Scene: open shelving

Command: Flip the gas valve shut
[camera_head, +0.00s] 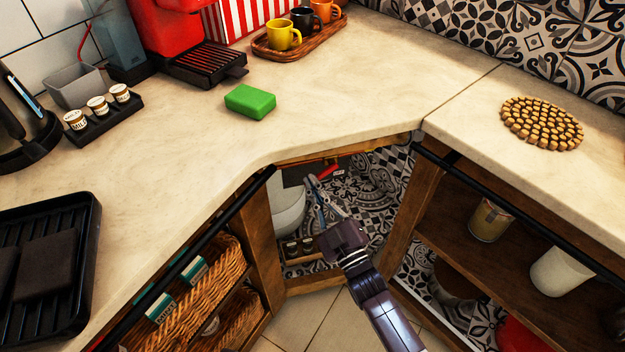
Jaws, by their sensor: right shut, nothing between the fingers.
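A small red valve handle (328,172) shows inside the open corner compartment under the counter, near the top of the opening. It is partly in shadow, and the pipe it sits on is hard to make out. My right gripper (312,182) reaches into the compartment from below. Its fingers are shut and empty, with their tips just left of and slightly below the red handle. I cannot tell whether they touch it. My left gripper is not in view.
Wooden posts and the counter edge (345,143) frame the narrow opening. A white rounded container (288,210) stands at its left inside, above a small wooden rack (300,257). Wicker baskets (195,290) are at left; shelves with jars (490,220) are at right. A green sponge (250,101) lies above.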

